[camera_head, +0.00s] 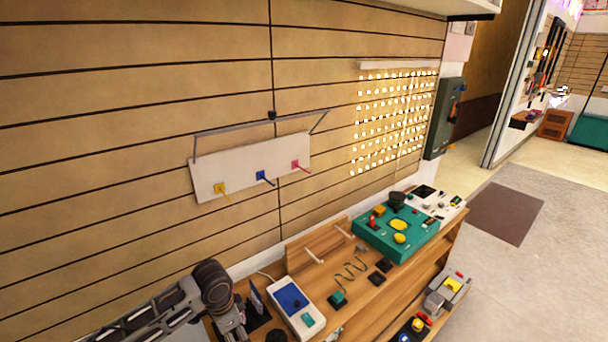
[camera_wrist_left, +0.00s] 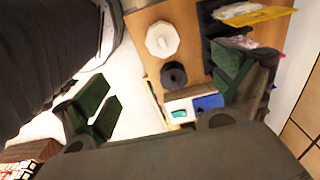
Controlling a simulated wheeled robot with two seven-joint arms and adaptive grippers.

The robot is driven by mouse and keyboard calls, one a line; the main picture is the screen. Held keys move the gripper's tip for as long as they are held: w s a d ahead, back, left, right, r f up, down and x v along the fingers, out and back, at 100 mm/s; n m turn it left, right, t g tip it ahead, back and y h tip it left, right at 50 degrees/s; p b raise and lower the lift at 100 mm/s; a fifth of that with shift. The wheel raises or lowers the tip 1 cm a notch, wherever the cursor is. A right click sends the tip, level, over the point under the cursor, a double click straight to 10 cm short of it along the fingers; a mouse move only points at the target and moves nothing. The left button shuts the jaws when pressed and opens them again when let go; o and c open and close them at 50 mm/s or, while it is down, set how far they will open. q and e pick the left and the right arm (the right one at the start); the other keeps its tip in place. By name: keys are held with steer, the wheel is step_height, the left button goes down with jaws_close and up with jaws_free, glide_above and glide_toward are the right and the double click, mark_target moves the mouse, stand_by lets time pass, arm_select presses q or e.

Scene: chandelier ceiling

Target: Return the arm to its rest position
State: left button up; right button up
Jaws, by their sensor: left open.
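My left arm (camera_head: 150,316) comes in at the bottom left of the head view and bends down at a dark joint beside the workbench. Its gripper is not clearly visible there; the lower part runs out of the frame. In the left wrist view my left gripper (camera_wrist_left: 168,100) has its two dark green-grey fingers wide apart. Nothing is between the pads that I can see as held. Beyond the fingers lies the wooden bench top (camera_wrist_left: 195,68) with a blue-and-white box (camera_wrist_left: 195,105). My right arm and gripper are in neither view.
The workbench (camera_head: 350,318) carries a blue-and-white device (camera_head: 293,303), a wire piece (camera_head: 350,268) and a teal board (camera_head: 395,235). A white hook panel (camera_head: 250,165) and lights (camera_head: 393,115) hang on the slatted wall. A black round item (camera_wrist_left: 174,75) and a white one (camera_wrist_left: 162,39) stand near the gripper.

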arm_select(q)
steer(key=shift+s+d+n+t+h, duration=1.2)
steer(key=shift+s+d+n, duration=0.8)
steer(key=shift+s+d, duration=1.5)
steer(key=s+a+n+y, duration=0.3)
steer(key=s+a+n, duration=0.3)
steer(key=a, duration=0.4)
steer(key=s+f+m, duration=0.1)
steer(key=s+f, duration=0.1)
steer(key=f, duration=1.5)
steer(key=s+f, duration=0.2)
steer(key=f, duration=1.4)
steer(key=s+a+f, duration=0.2)
steer(key=s+f, duration=0.7)
steer(key=s, duration=0.2)
steer(key=s+a+f+g, duration=0.1)
steer(key=s+a+f, duration=0.2)
steer(key=s+f, duration=0.7)
steer(key=shift+s+f+m+g, duration=0.2)
steer(key=shift+s+m+g, duration=0.1)
steer(key=shift+s, duration=0.1)
